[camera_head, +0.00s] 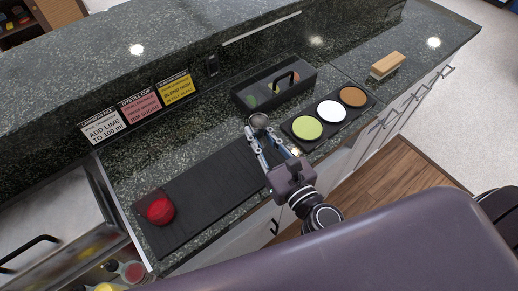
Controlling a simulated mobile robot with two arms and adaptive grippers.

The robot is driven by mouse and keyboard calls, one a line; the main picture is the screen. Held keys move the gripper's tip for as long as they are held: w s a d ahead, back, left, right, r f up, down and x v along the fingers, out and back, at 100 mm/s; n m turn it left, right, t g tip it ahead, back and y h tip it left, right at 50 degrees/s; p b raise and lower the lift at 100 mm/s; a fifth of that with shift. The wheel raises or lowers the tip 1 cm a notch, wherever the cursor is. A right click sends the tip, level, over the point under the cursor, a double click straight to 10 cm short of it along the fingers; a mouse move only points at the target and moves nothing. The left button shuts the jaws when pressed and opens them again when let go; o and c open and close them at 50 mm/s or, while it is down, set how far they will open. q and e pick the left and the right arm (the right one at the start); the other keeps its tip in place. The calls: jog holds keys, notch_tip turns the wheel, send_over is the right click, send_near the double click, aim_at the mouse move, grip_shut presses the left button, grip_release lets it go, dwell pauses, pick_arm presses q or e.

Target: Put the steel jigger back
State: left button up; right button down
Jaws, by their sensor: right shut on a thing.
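The steel jigger (259,120) shows as a small round grey cup at the fingertips of my right gripper (264,138). My right gripper is shut on it, over the counter between the black mat and the tray of coloured discs. The jigger's lower part is hidden by the fingers, and I cannot tell whether it touches the counter. My left gripper is not in view.
A black mat (205,192) bears a round red item (160,208). A black caddy (245,97) and a disc tray (318,141) stand nearby. A wooden block (387,65) lies far right. Three cards (139,108) lean on the back ledge. An open metal bin is at left.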

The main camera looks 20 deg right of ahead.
jog(key=shift+f, duration=0.8)
notch_tip(320, 180, down, 3)
jog(key=shift+r+b, duration=0.1)
jog(key=shift+b, duration=0.9)
jog(key=shift+f, duration=0.3)
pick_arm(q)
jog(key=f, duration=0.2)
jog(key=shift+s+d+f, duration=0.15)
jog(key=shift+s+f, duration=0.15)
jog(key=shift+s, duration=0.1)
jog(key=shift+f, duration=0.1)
pick_arm(e)
jog(key=shift+f+b, duration=0.2)
jog(key=shift+b, duration=0.1)
jog(key=c, duration=1.8)
grip_release()
jog(key=shift+c, duration=0.2)
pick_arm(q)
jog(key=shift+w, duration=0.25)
pick_arm(e)
jog(key=shift+o, duration=0.2)
